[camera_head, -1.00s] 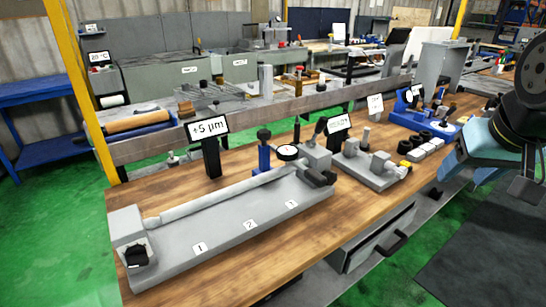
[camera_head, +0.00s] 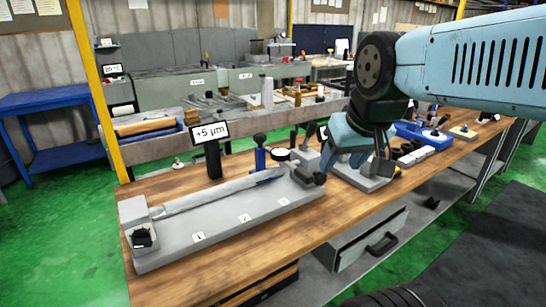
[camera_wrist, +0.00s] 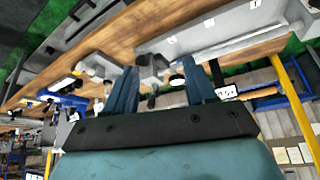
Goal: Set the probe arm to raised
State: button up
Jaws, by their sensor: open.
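The grey measuring fixture (camera_head: 215,225) lies on the wooden bench with a long grey bar (camera_head: 215,190) along it. A blue post (camera_head: 260,155) with a black knob stands behind it, beside a round dial (camera_head: 280,154). I cannot tell for sure which part is the probe arm; it may be the piece at this dial. My gripper (camera_head: 358,155) is to the right of the dial, over a second, smaller grey fixture (camera_head: 365,180), partly hiding it. In the wrist view my two blue fingers (camera_wrist: 163,85) are apart, with nothing clearly held between them.
A "+5 µm" display (camera_head: 209,130) stands behind the large fixture. Small grey blocks and a blue fixture (camera_head: 425,133) lie further right on the bench (camera_head: 295,235). An upright yellow post (camera_head: 92,95) stands at the left. The bench front is clear.

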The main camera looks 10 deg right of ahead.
aim_at(282, 155)
jog(key=z, duration=0.65)
jog(key=k, duration=1.6)
jog(key=u, duration=0.7)
jog(key=i, duration=1)
jog(key=z, duration=0.05)
